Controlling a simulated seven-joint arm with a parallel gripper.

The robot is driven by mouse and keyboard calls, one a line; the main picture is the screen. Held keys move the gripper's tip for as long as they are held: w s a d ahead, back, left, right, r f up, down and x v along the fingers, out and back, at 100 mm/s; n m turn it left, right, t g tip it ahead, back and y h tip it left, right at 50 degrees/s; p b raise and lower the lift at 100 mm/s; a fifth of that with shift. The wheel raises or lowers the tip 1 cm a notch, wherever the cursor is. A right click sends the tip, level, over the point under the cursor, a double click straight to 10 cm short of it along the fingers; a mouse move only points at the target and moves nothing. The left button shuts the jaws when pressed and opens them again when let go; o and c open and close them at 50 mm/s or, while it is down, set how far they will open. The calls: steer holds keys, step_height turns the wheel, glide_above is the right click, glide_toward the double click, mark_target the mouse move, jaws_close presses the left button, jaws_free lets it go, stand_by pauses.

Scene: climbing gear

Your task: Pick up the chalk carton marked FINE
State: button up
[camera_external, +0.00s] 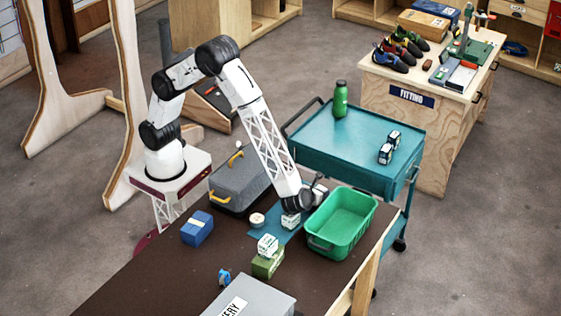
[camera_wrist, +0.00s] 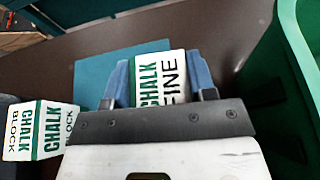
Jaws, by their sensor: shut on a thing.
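The chalk carton marked FINE (camera_wrist: 161,82) is white and green and sits between the two blue fingers of my gripper (camera_wrist: 159,70). My gripper is shut on it, with a finger along each side. In the external view the carton (camera_external: 289,222) shows below the end of my arm, at the blue mat (camera_external: 290,236); I cannot tell whether it touches the mat. A similar carton marked BLOCK (camera_wrist: 38,131) is at the left in the wrist view. In the external view this carton (camera_external: 267,245) stands on a green box (camera_external: 267,265).
A green bin (camera_external: 343,222) stands close right of my gripper. A grey toolbox (camera_external: 238,182), a blue box (camera_external: 197,228), a small round tin (camera_external: 257,219) and a grey case (camera_external: 250,297) are on the dark table. A teal cart (camera_external: 350,140) stands behind.

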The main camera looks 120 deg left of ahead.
steer(key=shift+r, duration=5)
